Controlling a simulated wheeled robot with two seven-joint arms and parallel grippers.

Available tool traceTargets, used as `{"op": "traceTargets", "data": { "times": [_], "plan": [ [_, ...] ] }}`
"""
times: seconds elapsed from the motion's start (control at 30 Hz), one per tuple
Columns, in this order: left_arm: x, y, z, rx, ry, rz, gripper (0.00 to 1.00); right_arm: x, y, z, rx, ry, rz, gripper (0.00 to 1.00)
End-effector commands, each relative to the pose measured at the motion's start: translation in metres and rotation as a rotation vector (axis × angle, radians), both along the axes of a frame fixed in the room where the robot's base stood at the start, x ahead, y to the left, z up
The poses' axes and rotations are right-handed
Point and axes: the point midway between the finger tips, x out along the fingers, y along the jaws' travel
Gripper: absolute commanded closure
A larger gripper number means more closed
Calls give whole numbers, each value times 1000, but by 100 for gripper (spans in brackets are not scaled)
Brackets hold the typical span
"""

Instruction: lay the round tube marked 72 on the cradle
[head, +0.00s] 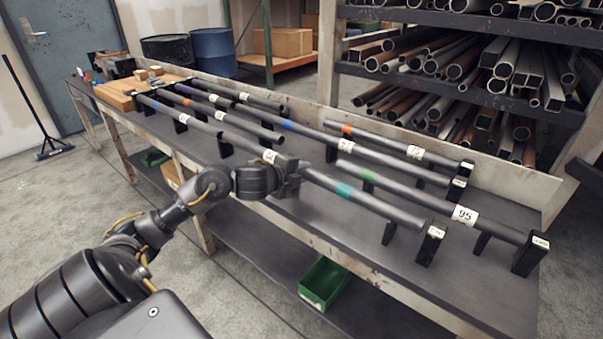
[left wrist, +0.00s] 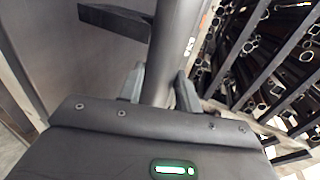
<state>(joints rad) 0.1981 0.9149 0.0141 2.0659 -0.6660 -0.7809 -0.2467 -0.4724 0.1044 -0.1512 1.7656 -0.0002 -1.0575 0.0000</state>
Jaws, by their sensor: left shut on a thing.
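My left gripper (head: 287,172) is shut on a dark round tube with a teal band (head: 345,190) over the bench. The tube runs right and toward the front, above black rests. A white label (head: 268,156) shows just left of the gripper, partly hidden and not readable. I cannot tell whether the grey stretch further left is the same tube. In the left wrist view the tube (left wrist: 180,40) passes between the fingers (left wrist: 160,88), with an unclear label on its side. The number 72 is not legible, and I cannot tell which black rests form the cradle. My right gripper is not in view.
A tube marked 95 (head: 465,214) lies close behind at the right. Other tubes, including one with an orange band (head: 347,130), lie on black rests (head: 529,255) along the bench. A raised back board (head: 490,182) and pipe shelves stand behind. A green bin (head: 324,282) is below.

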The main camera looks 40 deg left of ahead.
Motion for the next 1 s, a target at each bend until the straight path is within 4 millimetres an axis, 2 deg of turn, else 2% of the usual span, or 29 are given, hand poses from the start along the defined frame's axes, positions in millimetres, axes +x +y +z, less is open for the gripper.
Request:
{"op": "traceTargets", "data": {
  "times": [0.77, 0.8, 1.0],
  "plan": [
    [0, 0, -8, -1, -4, 0, 100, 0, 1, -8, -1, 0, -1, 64],
    [0, 0, -8, -1, -5, 0, 64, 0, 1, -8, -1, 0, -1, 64],
    [0, 0, -8, 0, -2, 0, 41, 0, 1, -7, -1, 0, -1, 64]
  ]
}}
